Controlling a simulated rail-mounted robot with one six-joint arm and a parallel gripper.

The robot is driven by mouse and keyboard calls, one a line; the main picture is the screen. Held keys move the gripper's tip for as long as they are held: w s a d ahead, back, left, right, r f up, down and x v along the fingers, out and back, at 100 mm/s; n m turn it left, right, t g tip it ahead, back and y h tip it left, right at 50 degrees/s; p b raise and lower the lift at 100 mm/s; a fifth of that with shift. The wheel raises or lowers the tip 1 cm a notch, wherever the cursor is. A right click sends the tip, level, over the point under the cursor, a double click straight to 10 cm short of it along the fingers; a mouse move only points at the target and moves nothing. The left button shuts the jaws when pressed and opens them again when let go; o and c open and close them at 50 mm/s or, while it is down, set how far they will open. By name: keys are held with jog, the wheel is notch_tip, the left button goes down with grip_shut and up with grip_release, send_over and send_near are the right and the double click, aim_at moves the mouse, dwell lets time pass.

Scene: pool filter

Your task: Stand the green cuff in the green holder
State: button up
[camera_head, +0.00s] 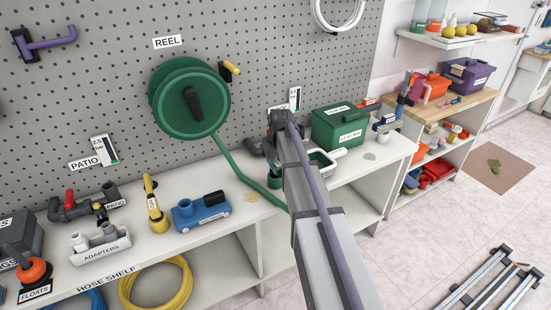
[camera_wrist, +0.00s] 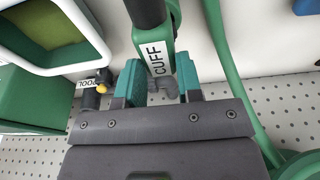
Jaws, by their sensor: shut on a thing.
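A grey bent piece (camera_wrist: 164,85) shows between the fingers.
A white-and-green tray (camera_head: 322,160) and a green lidded box (camera_head: 340,125) stand right of the holder. A green reel (camera_head: 189,98) hangs on the pegboard, its hose running down to the shelf. A blue tool (camera_head: 200,210) and adapters (camera_head: 100,242) stand left.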

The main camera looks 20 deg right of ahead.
jog(key=shift+f+b, duration=0.55)
jog(key=shift+f, duration=0.05)
jog(key=o, duration=1.1)
jog(key=shift+r, duration=0.1)
jog(key=r+p, duration=0.2)
jog(key=s+r+p, duration=0.1)
jog(key=r+p, duration=0.1)
jog(key=p, duration=0.1)
jog(key=shift+r, duration=0.4)
jog(key=r+p, duration=0.3)
jog(key=s+r+p, duration=0.1)
jog(key=r+p, duration=0.3)
jog(key=s+r+p, duration=0.1)
jog(key=r+p, duration=0.2)
jog(key=shift+s+d+r+p, duration=0.1)
jog(key=shift+d+r+p, duration=0.05)
jog(key=shift+r+p, duration=0.2)
